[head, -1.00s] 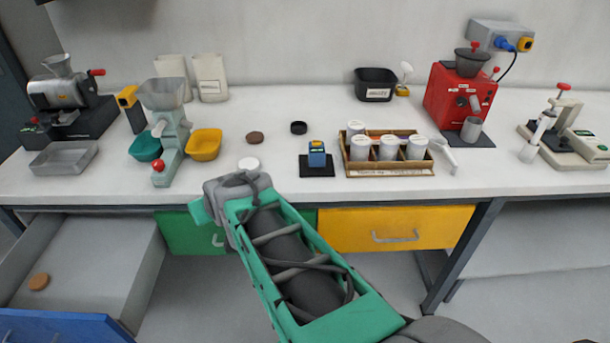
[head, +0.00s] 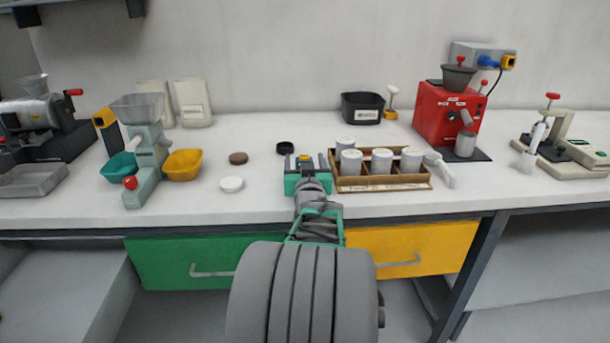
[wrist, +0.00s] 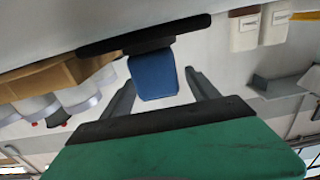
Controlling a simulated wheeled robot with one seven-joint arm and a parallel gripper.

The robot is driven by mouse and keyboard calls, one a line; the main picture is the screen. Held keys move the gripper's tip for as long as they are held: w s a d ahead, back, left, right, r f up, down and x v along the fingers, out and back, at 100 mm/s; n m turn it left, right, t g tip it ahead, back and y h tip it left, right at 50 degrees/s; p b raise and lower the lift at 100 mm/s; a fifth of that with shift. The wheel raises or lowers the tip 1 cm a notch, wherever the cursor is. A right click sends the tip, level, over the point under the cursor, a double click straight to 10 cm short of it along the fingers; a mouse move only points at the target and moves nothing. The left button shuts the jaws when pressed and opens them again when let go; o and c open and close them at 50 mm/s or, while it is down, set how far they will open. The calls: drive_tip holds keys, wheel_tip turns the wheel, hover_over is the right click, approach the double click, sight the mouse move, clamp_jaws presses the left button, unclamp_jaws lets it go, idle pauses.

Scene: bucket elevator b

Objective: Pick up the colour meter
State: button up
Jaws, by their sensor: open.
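The colour meter is a small blue block with a yellow top part (head: 304,158) on a black base, at the front middle of the bench. In the head view my gripper (head: 307,163) hides most of it. In the wrist view its blue body (wrist: 153,77) shows between my two fingers, with the black base (wrist: 150,36) beyond it. My gripper is open, one finger on each side of the blue body. I see no clear contact, and it still stands on its base.
A wooden tray (head: 382,188) with several white jars stands close to the right of my gripper. A white lid (head: 231,184), a brown disc (head: 238,158) and a black ring (head: 285,148) lie to the left. A red grinder (head: 444,115) stands further right.

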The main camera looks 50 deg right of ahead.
clamp_jaws()
idle(0.8)
drive_tip(key=shift+r, duration=0.15)
